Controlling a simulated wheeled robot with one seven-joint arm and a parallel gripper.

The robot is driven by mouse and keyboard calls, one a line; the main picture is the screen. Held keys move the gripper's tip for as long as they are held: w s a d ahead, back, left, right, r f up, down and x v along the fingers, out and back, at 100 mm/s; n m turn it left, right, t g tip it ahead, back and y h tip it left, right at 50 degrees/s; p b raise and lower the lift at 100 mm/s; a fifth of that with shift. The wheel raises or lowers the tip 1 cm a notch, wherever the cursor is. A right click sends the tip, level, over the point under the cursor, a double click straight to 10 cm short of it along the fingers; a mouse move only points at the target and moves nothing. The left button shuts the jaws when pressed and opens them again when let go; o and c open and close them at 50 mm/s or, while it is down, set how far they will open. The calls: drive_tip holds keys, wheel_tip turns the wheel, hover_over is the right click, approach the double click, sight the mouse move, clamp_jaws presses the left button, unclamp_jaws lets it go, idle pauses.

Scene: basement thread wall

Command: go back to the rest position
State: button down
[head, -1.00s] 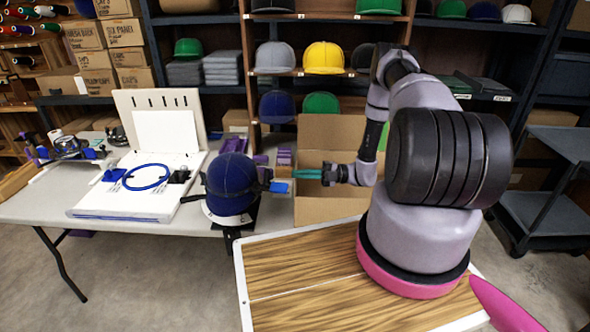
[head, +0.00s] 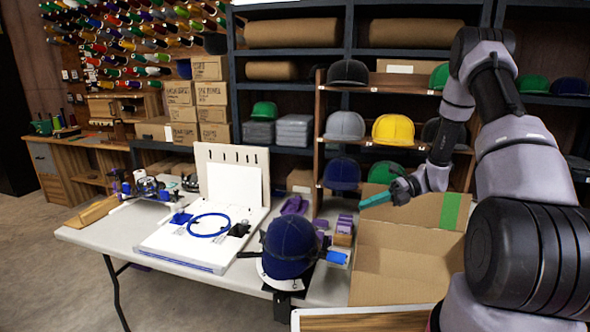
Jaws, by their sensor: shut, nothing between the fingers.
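My gripper (head: 376,200) is at the end of my raised arm, on the right in the head view. Its thin teal fingers are together and empty, pointing left. The cap sits on a dark stand at the table's right end. The gripper appears apart from the cap and the box.
A white folding table (head: 130,230) holds a white board with a blue hoop (head: 209,225). Shelves at the back carry several caps, including a yellow one (head: 393,130). Thread spools cover the wall at upper left. Floor at lower left is clear.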

drive_tip(key=s+r+n+t+h, duration=0.1)
drive_tip(key=s+r+n+h, duration=0.4)
drive_tip(key=r, duration=0.4)
drive_tip(key=s+r+n+t+h, duration=0.1)
drive_tip(key=s+r+n+h, duration=0.2)
drive_tip(key=r+n, duration=0.6)
drive_tip(key=s+d+r+n+t+h, duration=0.2)
drive_tip(key=s+r+n+t+h, duration=0.2)
drive_tip(key=s+r+n+t, duration=0.4)
drive_tip(key=s+r+n, duration=0.3)
drive_tip(key=s+r, duration=0.2)
drive_tip(key=shift+r+t+h, duration=0.3)
drive_tip(key=shift+r, duration=0.05)
drive_tip(key=shift+d, duration=0.1)
